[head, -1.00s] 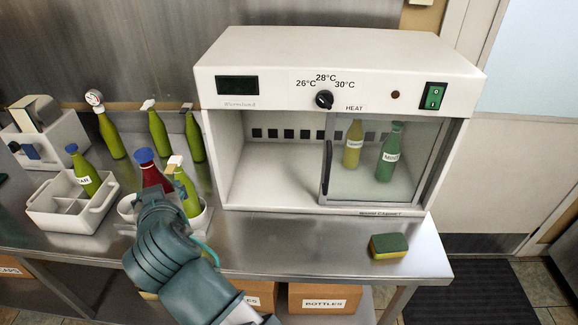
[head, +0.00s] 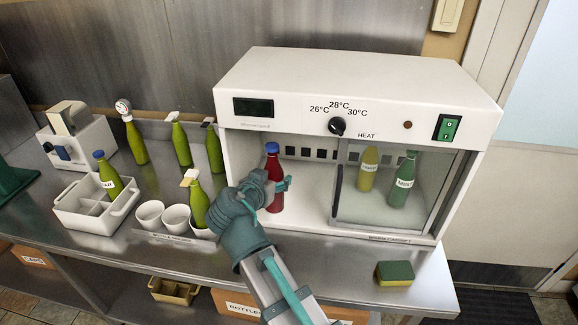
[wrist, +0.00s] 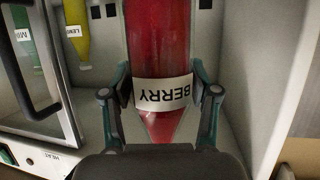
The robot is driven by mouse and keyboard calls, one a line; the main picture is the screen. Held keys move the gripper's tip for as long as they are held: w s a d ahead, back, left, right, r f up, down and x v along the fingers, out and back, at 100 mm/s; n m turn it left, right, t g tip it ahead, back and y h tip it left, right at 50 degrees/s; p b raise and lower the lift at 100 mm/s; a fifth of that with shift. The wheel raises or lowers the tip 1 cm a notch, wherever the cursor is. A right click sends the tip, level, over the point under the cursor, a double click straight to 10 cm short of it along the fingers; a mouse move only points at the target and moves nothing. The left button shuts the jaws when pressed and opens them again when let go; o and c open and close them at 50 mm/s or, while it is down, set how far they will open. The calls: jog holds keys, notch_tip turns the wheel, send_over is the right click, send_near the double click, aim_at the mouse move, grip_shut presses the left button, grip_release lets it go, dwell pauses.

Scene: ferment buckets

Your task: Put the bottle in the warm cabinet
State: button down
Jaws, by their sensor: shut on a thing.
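A red bottle with a blue cap (head: 273,180) is inside the open left part of the white warm cabinet (head: 350,80). My gripper (head: 277,187) reaches into that opening and is shut on the bottle. In the wrist view the red bottle (wrist: 157,50) stands between my two fingers (wrist: 160,100), with a label reading BERRY. The cabinet's glass door (head: 385,195) covers the right part. Behind it stand a yellow bottle (head: 368,172) and a green bottle labelled MINT (head: 402,182).
White cup holders (head: 150,215) stand left of the cabinet, one with a green bottle (head: 198,205). A white crate (head: 95,220) holds another bottle. Several green bottles stand behind. A sponge (head: 395,273) lies at the counter's front right. The door handle (head: 337,190) is just right of my gripper.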

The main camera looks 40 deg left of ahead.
jog(key=w+a+p, duration=0.2)
jog(key=w+a, duration=0.1)
jog(key=w, duration=0.4)
jog(key=w+a+p, duration=0.3)
jog(key=w, duration=0.4)
notch_tip(320, 180, down, 7)
jog(key=p, duration=0.2)
jog(key=shift+s+p, duration=0.2)
jog(key=shift+p, duration=0.15)
jog(key=shift+d+f, duration=0.1)
jog(key=shift+c, duration=1.4)
grip_release()
jog(key=b+v, duration=0.4)
jog(key=v, duration=0.8)
